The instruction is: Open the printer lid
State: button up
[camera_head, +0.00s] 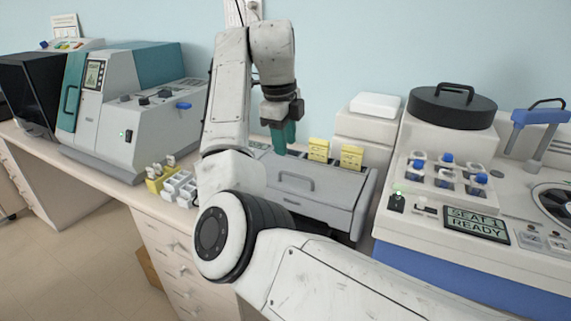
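No machine in view carries a readable printer label, so I cannot tell for sure which is the printer. A low grey unit (330,199) with a bar handle on its sloped front panel stands in the middle of the bench. A grey and teal machine (113,118) with a small screen, and a teal door with a dark handle, stands at the left. My gripper (284,136) points down above the back left of the grey unit, clear of its handle.
Yellow slide holders (351,158) stand at the back of the grey unit. A white and yellow rack (172,183) sits to its left. At the right is a stainer (428,250) reading "SEAT 1 READY", with blue-capped bottles and a round black lid (452,110). My arm crosses the front.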

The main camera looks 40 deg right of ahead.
aim_at(289, 173)
jog(key=f, duration=0.2)
jog(key=d+f, duration=0.1)
jog(key=f, duration=0.2)
jog(key=f+p, duration=0.1)
jog(key=f, duration=0.2)
jog(key=shift+w+d+f, duration=0.1)
jog(key=shift+w+d, duration=0.15)
jog(key=shift+w, duration=0.05)
jog(key=shift+c, duration=0.4)
grip_shut()
dwell(0.6)
